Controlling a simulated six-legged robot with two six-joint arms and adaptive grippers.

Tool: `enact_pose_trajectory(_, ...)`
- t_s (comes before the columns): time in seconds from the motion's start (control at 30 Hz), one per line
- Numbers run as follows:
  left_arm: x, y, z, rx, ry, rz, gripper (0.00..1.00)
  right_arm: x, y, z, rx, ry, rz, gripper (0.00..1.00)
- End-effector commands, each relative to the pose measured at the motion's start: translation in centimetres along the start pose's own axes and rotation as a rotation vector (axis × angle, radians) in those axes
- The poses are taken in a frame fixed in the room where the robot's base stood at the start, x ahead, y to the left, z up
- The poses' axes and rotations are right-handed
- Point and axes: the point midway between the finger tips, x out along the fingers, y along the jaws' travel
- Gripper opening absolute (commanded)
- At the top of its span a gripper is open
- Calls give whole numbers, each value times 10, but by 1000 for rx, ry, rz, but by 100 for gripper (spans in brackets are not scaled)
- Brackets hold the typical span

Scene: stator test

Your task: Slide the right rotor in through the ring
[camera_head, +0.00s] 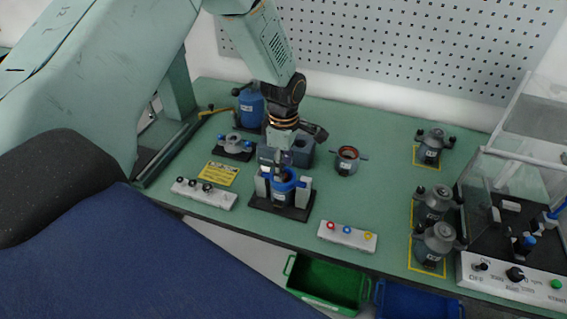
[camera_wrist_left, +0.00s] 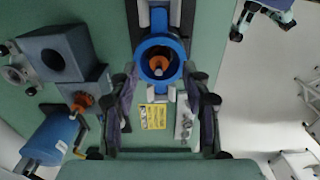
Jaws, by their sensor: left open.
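A blue ring (camera_head: 284,183) stands in a black fixture with pale blocks at its sides, near the table's middle. In the left wrist view the blue ring (camera_wrist_left: 160,42) shows nearly face on, with a copper-orange round part with a shaft (camera_wrist_left: 158,66) inside its bore; I cannot tell whether this is the right rotor. My left gripper (camera_head: 279,163) is just above and behind the ring in the head view. Its fingers (camera_wrist_left: 160,88) are spread apart, with nothing visibly clasped between them. The gripper partly hides the fixture. My right gripper is in neither view.
A dark block (camera_head: 301,150), a blue cylinder (camera_head: 251,108) and a grey housing with an orange rim (camera_head: 347,160) stand nearby. Grey units (camera_head: 435,243) stand at the right. A button strip (camera_head: 347,236) lies in front. Green table is bare between.

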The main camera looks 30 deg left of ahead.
Motion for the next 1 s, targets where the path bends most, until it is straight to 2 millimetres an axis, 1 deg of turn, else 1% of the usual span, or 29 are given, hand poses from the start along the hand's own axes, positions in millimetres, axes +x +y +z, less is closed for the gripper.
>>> enact_pose_trajectory(0.23,0,0,0,0,0,-1,49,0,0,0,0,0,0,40)
enact_pose_trajectory(0.37,-9,0,0,-1,-1,1,49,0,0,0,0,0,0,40)
enact_pose_trajectory(0.47,-26,0,0,0,-1,2,49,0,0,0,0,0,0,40)
enact_pose_trajectory(0.6,-56,0,0,0,-2,5,49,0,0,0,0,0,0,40)
enact_pose_trajectory(0.8,-94,0,0,0,-1,3,49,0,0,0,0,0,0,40)
enact_pose_trajectory(0.9,-107,0,0,0,-1,2,49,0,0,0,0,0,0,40)
enact_pose_trajectory(1.0,-116,-1,0,0,0,2,49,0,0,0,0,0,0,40)
